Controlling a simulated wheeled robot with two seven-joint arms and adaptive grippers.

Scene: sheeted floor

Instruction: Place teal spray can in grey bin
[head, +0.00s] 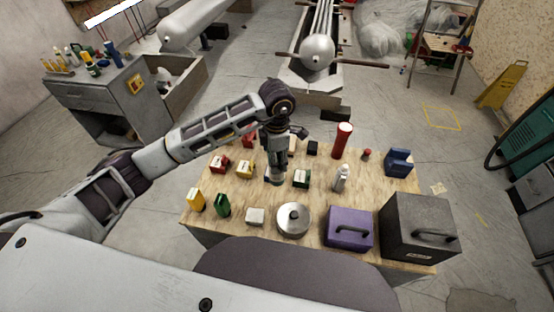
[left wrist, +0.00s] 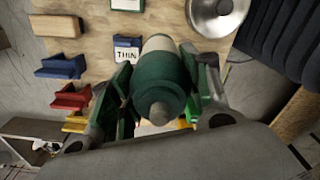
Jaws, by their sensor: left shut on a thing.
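The teal spray can (left wrist: 160,88) is between the fingers of my left gripper (left wrist: 158,110) in the left wrist view, its rounded nozzle end toward the camera. In the head view my left gripper (head: 276,152) points down over the wooden table, and the can (head: 275,174) shows below it, mostly hidden by the gripper. I cannot tell whether the can touches the table. My right gripper is not in view.
The table (head: 240,200) holds several small coloured blocks, a silver lidded pot (head: 294,220), a red cylinder (head: 342,140), a silver bottle (head: 341,179), a purple box (head: 348,229) and a dark grey handled box (head: 418,222). A grey cabinet (head: 85,97) stands left of the open box.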

